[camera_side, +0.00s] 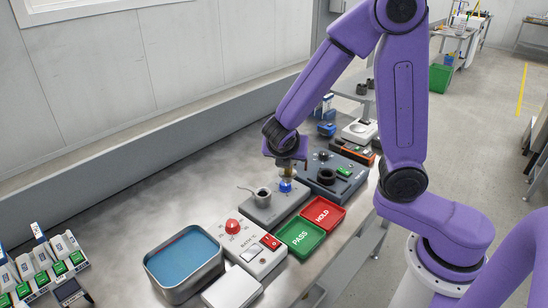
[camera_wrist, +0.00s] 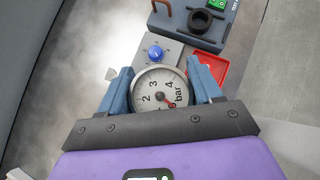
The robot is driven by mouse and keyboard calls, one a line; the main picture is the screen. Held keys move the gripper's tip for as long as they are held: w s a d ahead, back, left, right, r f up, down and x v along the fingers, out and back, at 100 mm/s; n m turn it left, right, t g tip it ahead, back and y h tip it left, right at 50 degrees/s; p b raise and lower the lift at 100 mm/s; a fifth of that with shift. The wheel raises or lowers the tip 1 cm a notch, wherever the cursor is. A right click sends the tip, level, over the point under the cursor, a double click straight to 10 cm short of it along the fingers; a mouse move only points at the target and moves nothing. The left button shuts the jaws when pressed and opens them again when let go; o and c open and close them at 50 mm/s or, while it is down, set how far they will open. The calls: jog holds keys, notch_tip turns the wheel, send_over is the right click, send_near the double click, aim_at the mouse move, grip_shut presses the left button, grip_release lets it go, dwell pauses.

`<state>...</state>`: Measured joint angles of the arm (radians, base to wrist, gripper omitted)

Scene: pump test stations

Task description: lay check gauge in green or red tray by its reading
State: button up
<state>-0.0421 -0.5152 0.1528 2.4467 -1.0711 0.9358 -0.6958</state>
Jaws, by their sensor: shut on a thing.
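My gripper (camera_wrist: 160,92) is shut on the round check gauge (camera_wrist: 150,86), its white dial facing the wrist camera. Numerals 2, 3, 4 and "bar" show, with a red mark at the dial's lower right. The lower dial is hidden by my gripper, and I cannot tell the exact reading. In the side view my gripper (camera_side: 287,164) is above the grey block with the blue knob (camera_side: 285,186); the gauge is hard to make out there. The green PASS tray (camera_side: 300,251) and red HOLD tray (camera_side: 324,227) lie side by side in front, both empty.
A control box with a red dome (camera_side: 232,226), a blue-filled tub (camera_side: 185,262) and a white pad (camera_side: 232,288) stand nearer. A dark station (camera_side: 330,176) stands behind.

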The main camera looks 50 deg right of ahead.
jog(key=shift+s+r, duration=0.4)
jog(key=shift+s, duration=0.5)
jog(key=shift+s+r, duration=0.35)
jog(key=shift+s, duration=0.55)
jog(key=shift+s+r, duration=0.4)
jog(key=shift+s, duration=0.5)
jog(key=s+d+f+m+g+h, duration=0.1)
jog(key=s+d+f+m+g, duration=0.15)
jog(key=s, duration=0.45)
jog(key=s+d+f+m+g, duration=0.2)
jog(key=s+d+f+m, duration=0.15)
jog(key=s, duration=0.45)
send_over(325, 214)
jog(key=shift+f, duration=6.35)
jog(key=shift+f, duration=0.1)
jog(key=o, duration=1.4)
jog(key=shift+o, duration=0.2)
